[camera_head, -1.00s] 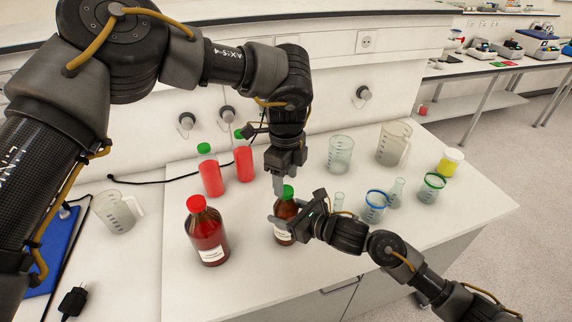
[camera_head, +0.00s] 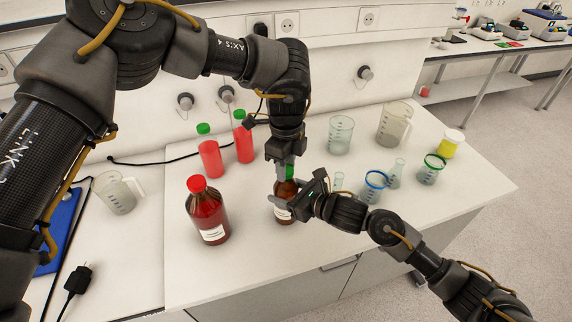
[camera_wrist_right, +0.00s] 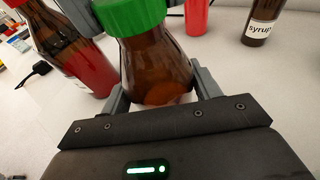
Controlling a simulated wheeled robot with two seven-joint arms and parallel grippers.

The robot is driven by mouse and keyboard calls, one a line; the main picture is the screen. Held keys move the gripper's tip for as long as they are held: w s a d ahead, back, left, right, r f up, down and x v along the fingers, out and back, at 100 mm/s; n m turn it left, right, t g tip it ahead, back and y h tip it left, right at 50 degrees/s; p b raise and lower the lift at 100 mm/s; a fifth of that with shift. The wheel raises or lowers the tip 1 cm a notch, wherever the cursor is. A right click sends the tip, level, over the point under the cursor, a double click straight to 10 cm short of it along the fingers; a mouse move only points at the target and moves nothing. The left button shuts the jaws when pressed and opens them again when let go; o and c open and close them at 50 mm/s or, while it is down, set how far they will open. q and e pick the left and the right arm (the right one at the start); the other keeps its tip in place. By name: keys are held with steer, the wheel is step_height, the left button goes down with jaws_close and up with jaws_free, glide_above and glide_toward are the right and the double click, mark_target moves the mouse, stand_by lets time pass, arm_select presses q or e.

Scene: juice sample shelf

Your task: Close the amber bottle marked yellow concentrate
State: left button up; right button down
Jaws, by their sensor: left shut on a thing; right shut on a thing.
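A small amber bottle (camera_head: 287,189) with a white label stands on the bench in the middle of the head view. Its label is too small to read. A green cap (camera_head: 289,172) is at its mouth; whether it is fully seated cannot be told. My left gripper (camera_head: 284,173) comes from above and is shut on the cap. My right gripper (camera_head: 288,202) comes from the right and is shut around the bottle's body. In the right wrist view, the bottle (camera_wrist_right: 158,72) sits between both fingers, with the green cap (camera_wrist_right: 132,16) above and some orange-tinted content low down.
A larger amber bottle with a red cap (camera_head: 207,212) stands close on the left. Two red bottles with green caps (camera_head: 210,158) stand behind. Beakers and flasks (camera_head: 375,187) stand on the right. A bottle labelled syrup (camera_wrist_right: 262,22) shows in the wrist view. The front bench is clear.

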arm_select(q)
steer(key=m, duration=0.5)
steer(key=shift+m, duration=0.4)
steer(key=m, duration=0.4)
steer(key=shift+m, duration=0.4)
steer(key=m, duration=1)
steer(key=o, duration=1.2)
steer(key=shift+c, duration=0.2)
step_height(320, 180, up, 12)
